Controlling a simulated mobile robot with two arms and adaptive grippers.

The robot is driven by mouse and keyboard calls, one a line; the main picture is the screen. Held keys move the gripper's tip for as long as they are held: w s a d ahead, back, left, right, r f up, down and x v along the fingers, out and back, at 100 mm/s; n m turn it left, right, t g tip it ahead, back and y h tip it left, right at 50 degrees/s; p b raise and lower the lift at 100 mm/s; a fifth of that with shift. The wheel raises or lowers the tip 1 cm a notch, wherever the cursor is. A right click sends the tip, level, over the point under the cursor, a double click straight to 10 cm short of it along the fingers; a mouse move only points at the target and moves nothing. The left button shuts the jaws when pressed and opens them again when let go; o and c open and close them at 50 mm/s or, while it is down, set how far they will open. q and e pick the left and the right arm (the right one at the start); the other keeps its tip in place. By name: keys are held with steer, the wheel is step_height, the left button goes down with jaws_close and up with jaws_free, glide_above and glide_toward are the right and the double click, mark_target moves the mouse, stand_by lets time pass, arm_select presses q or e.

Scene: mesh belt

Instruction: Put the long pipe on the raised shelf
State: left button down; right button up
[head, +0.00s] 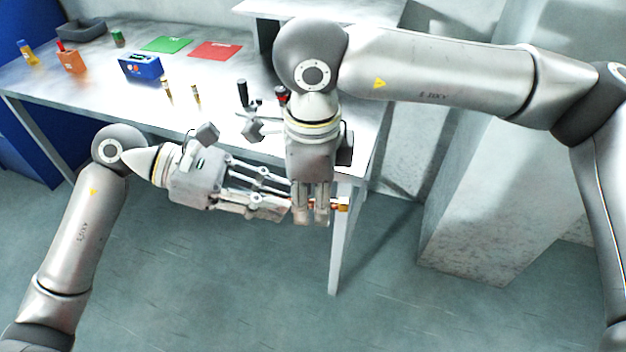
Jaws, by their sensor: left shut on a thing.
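The long pipe shows mainly as a copper-coloured end (342,204) just right of my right gripper's fingers. The rest is mostly hidden by the grippers. My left gripper (280,207) points right and is shut on the pipe, in front of the table's near edge. My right gripper (313,214) points down at the pipe beside the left fingertips. Its fingers overlap the pipe in the picture, and whether they grip it is unclear. The raised shelf (300,7) is the white board at the top, above the table's back right, partly hidden by my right arm.
The white table (225,125) holds two small upright pipes (168,92), a blue box (140,67), green (167,45) and red (215,51) mats, an orange holder (71,61) and a dark tray (81,29). A black-handled tool (243,93) stands near my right wrist. A pale block (480,200) is at right.

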steer(key=shift+f, duration=0.1)
jaws_close()
arm_select(q)
steer(key=c, duration=1.2)
jaws_free()
